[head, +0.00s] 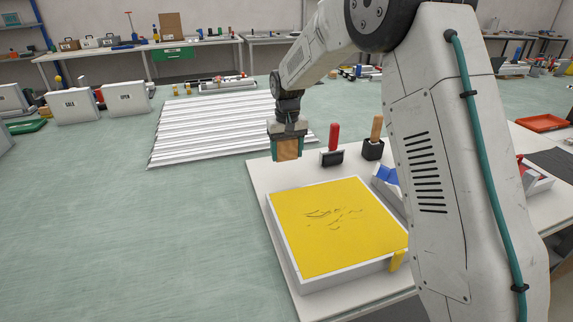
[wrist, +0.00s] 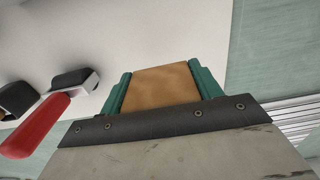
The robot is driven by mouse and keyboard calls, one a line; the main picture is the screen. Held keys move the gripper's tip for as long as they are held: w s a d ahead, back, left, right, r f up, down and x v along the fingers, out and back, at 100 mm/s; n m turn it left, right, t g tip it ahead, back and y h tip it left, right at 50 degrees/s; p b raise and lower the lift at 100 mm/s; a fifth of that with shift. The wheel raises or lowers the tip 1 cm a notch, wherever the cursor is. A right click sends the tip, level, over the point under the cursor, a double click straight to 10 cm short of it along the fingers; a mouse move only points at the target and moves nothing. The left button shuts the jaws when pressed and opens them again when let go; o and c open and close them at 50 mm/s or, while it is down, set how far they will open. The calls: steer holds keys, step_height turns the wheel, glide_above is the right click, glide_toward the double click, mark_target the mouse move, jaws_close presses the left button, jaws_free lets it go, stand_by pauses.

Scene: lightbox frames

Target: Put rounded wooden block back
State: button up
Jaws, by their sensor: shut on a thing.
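The wooden block (head: 288,149) is brown and hangs in my gripper (head: 287,150), which is shut on it. In the wrist view the block (wrist: 161,86) fills the space between the green fingers of my gripper (wrist: 163,88). The block appears held above the far left part of the white board (head: 258,189), with no contact below visible. Whether its edges are rounded is hard to tell. No place clearly shaped for the block is visible.
A tray with a yellow surface (head: 335,222) lies on the board in front of my gripper. A red-handled tool (head: 333,138) and a wooden-handled tool (head: 376,130) stand in dark holders to the right. A ribbed white panel (head: 215,128) lies behind left.

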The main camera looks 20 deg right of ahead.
mark_target(287, 174)
steer(key=shift+f, duration=2.4)
steer(key=shift+f, duration=0.1)
steer(key=o, duration=0.9)
